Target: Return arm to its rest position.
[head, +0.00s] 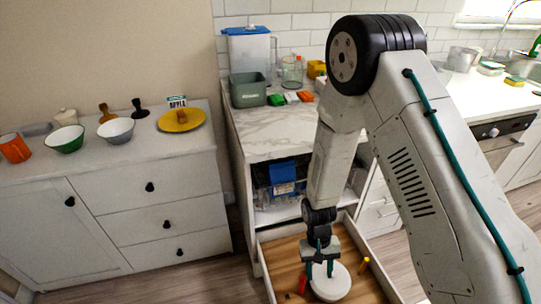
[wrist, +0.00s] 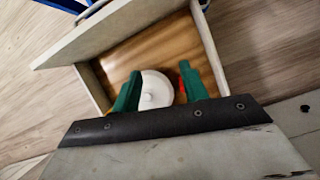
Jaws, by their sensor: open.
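My gripper (head: 319,269) hangs down over an open drawer (head: 372,291) with a wooden bottom. In the wrist view my gripper (wrist: 160,92) shows two green fingers spread apart with nothing held between them. A round white object (head: 330,284) lies in the drawer just below and beside the fingers. It also shows between the fingers in the wrist view (wrist: 155,90). My arm reaches from the upper right down to the drawer. How far the fingertips are above the white object is hard to tell.
A red item (head: 303,285) and a yellow item (head: 364,265) lie in the drawer near the white object. The marble counter (head: 270,136) above holds a grey bin (head: 248,90) and a pitcher (head: 250,52). A white dresser (head: 115,205) with bowls stands left. Open floor lies between.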

